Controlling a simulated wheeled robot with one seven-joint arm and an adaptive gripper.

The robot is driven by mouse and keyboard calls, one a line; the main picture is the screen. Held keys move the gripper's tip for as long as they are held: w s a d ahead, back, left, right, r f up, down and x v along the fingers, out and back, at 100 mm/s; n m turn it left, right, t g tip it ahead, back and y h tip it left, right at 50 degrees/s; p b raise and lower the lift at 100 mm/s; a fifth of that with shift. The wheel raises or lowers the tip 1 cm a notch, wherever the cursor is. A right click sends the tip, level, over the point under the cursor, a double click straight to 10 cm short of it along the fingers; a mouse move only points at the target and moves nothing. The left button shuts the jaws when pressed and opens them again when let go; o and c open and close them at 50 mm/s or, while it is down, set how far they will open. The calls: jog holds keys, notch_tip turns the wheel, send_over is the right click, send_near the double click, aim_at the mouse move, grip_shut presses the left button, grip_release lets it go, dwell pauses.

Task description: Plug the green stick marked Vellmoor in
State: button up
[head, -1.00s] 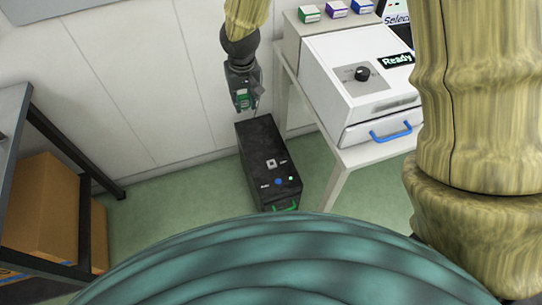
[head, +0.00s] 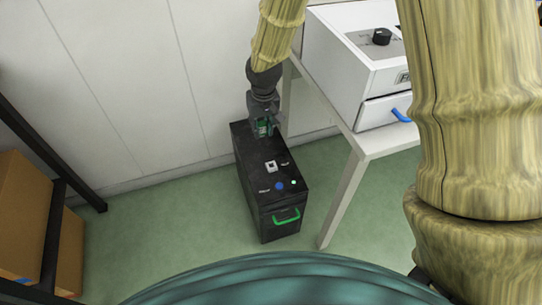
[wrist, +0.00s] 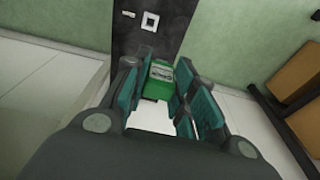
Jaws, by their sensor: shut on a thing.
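The green stick (wrist: 160,75) is held between the pads of my gripper (wrist: 160,90) in the wrist view. Its label is too small to read. In the head view my gripper (head: 263,128) is over the rear part of the top of a black box (head: 248,160) on the floor, and a bit of the green stick shows between the fingers. The box top has a white square with a dark centre, like a socket (head: 271,166), a blue button (head: 280,186) and a small light (head: 293,182). In the wrist view the white square (wrist: 149,22) lies beyond the stick, apart from it.
A white table (head: 345,190) stands right of the black box, with a white machine (head: 350,70) on it. A dark shelf frame (head: 50,160) with a cardboard box (head: 20,210) is at left. Green floor is clear between.

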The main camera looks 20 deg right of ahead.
jog(key=d+f+b, duration=0.3)
jog(key=f+b, duration=0.6)
jog(key=f, duration=0.2)
jog(key=shift+w+f, duration=0.25)
jog(key=shift+w, duration=0.05)
jog(key=shift+d+f, duration=0.1)
notch_tip(320, 180, down, 4)
jog(key=b, duration=0.5)
jog(key=shift+f, duration=0.15)
jog(key=shift+f+p, duration=0.35)
jog(key=shift+p, duration=0.1)
jog(key=shift+s+f+p, duration=0.1)
jog(key=shift+s+p, duration=0.15)
jog(key=shift+p, duration=0.2)
jog(key=shift+p, duration=0.5)
dwell(0.5)
jog(key=shift+f+p, duration=0.8)
jog(key=shift+p, duration=0.2)
dwell(2.3)
